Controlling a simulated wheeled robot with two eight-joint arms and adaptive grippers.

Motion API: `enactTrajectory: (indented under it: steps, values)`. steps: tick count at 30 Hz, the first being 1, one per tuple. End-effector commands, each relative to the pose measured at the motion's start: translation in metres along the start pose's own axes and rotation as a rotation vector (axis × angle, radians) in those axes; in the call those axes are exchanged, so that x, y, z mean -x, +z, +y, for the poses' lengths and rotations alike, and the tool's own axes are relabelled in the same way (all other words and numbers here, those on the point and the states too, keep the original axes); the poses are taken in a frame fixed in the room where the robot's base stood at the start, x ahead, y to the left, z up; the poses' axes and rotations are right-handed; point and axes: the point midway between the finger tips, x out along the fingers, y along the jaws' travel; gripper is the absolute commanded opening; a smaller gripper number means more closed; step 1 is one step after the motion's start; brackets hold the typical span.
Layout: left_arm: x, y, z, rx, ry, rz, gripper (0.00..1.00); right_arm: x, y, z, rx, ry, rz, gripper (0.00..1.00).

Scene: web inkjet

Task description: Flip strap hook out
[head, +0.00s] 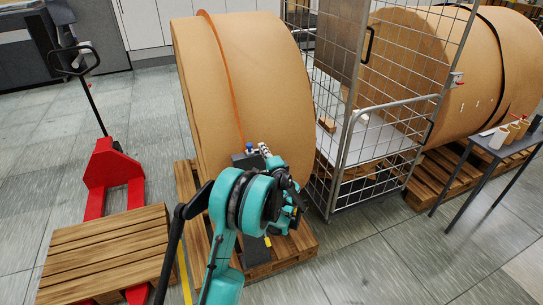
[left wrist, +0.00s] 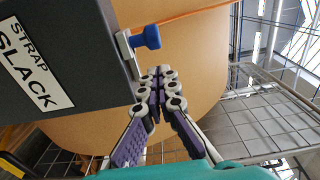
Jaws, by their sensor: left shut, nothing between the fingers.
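A large brown paper roll (head: 255,90) stands on a wooden pallet with an orange strap (head: 222,65) over it. A dark grey box (left wrist: 60,60) labelled "STRAP SLACK" stands against the roll; it also shows in the head view (head: 243,161). On the box's edge is a pale metal piece with a blue knob (left wrist: 149,38), apparently the strap hook. The orange strap (left wrist: 185,14) runs close behind the knob. My left gripper (left wrist: 158,74) is shut and empty, its tips just below the knob, with a small apparent gap. In the head view my arm hides the box's lower part.
A wire cage trolley (head: 375,120) stands right of the roll. A second roll (head: 415,65) with a black strap is behind it. A small table (head: 508,143) with cardboard tubes is at the right. A red pallet truck (head: 108,168) is at the left. Open floor lies at the front right.

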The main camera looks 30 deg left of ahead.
Motion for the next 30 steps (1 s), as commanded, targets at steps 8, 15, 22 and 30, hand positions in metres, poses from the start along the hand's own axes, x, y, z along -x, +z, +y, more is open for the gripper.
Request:
enactTrajectory:
  steps: [8,15,22,30]
  values:
    - [-0.003,0.015,0.000,0.000,0.000,0.000,0.00,-0.003,0.003,0.000,0.000,0.000,0.000,0.00]
    - [-0.003,0.015,-0.001,0.000,0.000,0.000,0.00,-0.003,0.002,0.000,0.000,0.000,0.000,0.00]
    - [-0.003,0.037,0.001,0.000,0.000,-0.004,0.00,-0.008,0.006,0.000,0.000,0.000,0.000,0.00]
    - [-0.002,0.072,0.000,0.000,0.000,-0.003,0.00,-0.013,0.009,0.000,0.000,0.000,0.000,0.00]
